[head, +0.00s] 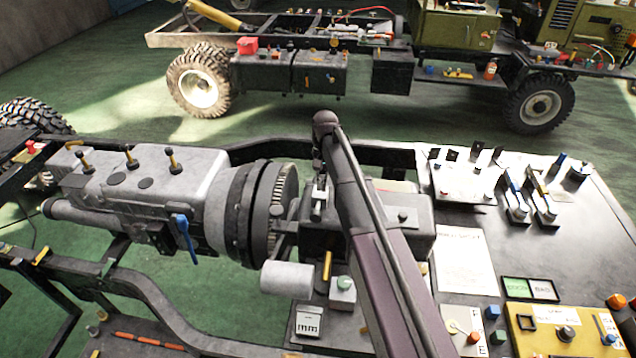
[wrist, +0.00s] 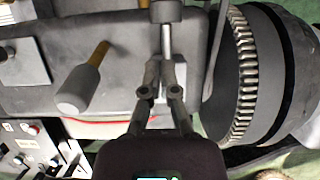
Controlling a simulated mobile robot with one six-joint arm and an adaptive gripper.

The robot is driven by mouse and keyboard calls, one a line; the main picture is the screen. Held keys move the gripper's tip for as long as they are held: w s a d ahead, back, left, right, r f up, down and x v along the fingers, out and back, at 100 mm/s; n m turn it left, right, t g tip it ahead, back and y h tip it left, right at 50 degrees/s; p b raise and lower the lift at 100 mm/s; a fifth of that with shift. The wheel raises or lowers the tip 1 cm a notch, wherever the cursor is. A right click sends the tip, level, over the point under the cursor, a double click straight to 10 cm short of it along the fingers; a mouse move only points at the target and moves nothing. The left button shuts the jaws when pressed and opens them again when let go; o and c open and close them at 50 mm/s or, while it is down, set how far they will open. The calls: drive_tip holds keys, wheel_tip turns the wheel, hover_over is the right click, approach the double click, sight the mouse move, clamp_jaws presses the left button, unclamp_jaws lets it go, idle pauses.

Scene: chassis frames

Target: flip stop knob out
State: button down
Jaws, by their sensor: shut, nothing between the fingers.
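My gripper (wrist: 160,66) is low over the dark grey housing (wrist: 120,85), its two slim fingers drawn together with nothing held. In the head view my gripper (head: 317,208) hangs beside the toothed flywheel. Just beyond the fingertips in the wrist view is a metal rod (wrist: 167,42) with a grey cylindrical cap (wrist: 165,11); whether they touch it I cannot tell. Left of the fingers is a grey-ended knob (wrist: 77,92) on an orange stem, apart from them. No readable label shows which is the stop knob. My arm hides part of the housing in the head view.
The toothed flywheel (wrist: 245,75) is close on the right in the wrist view. In the head view a pale cylinder (head: 287,280) and an orange lever (head: 327,265) stand in front. A bench (head: 590,215) with switches and levers lies right.

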sight(318, 215)
drive_tip(key=shift+b+x, duration=2.35)
drive_tip(key=shift+x, duration=0.5)
drive_tip(key=shift+s, duration=0.1)
drive_tip(key=s, duration=0.4)
drive_tip(key=shift+a, duration=0.4)
drive_tip(key=shift+w, duration=0.1)
drive_tip(key=shift+r, duration=0.2)
drive_tip(key=p+v, duration=0.9)
drive_tip(key=shift+r, duration=0.25)
